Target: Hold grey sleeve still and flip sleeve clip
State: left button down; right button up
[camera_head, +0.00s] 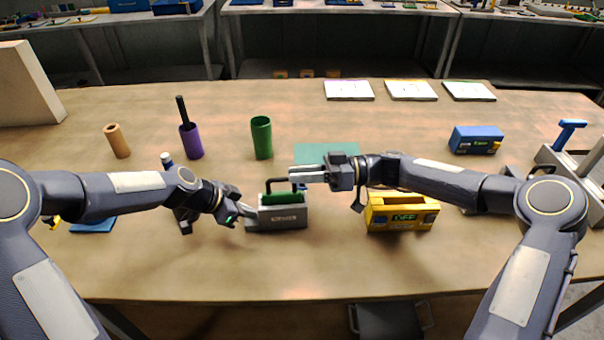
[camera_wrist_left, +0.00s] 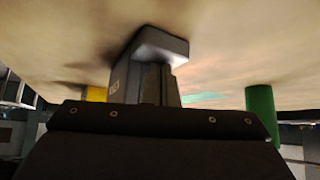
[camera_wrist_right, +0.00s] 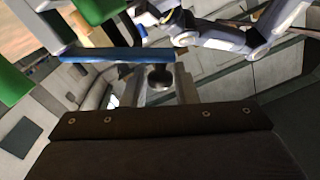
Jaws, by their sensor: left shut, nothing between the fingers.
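The grey sleeve (camera_head: 290,216) stands upright on the table with a green block (camera_head: 284,197) in its top. A black bent bar (camera_head: 268,184), apparently the clip, rises at its upper left and reaches the right fingertips. My left gripper (camera_head: 238,214) is shut and empty at the sleeve's left side; I cannot tell whether it touches. The sleeve's grey foot (camera_wrist_left: 160,46) fills the middle of the left wrist view. My right gripper (camera_head: 292,176) points left above the sleeve, fingers apart. In the right wrist view, a dark round knob (camera_wrist_right: 160,78) and a blue bar (camera_wrist_right: 115,55) lie by its fingers.
A yellow box (camera_head: 402,213) stands right of the sleeve, and a blue box (camera_head: 475,140) farther right. A green cup (camera_head: 261,138), a purple cup (camera_head: 191,142) and a tan tube (camera_head: 117,142) stand behind. The table's front strip is clear.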

jog(key=shift+o, duration=1.1)
notch_tip(320, 180, up, 10)
jog(key=shift+d, duration=0.1)
jog(key=shift+c, duration=0.9)
jog(key=d+h, duration=0.1)
jog(key=d, duration=0.2)
jog(key=w+d+f+n+h, duration=0.1)
jog(key=d, duration=0.3)
jog(key=d+f+n+h, duration=0.1)
jog(key=d, duration=0.3)
jog(key=shift+w+f+g, duration=0.1)
jog(key=shift+w+g, duration=0.1)
jog(key=shift+g, duration=0.2)
grip_shut()
jog(key=s+a+f, duration=0.2)
jog(key=a+f, duration=0.4)
jog(key=a, duration=0.3)
jog(key=shift+f+h, duration=0.3)
jog(key=shift+f, duration=0.1)
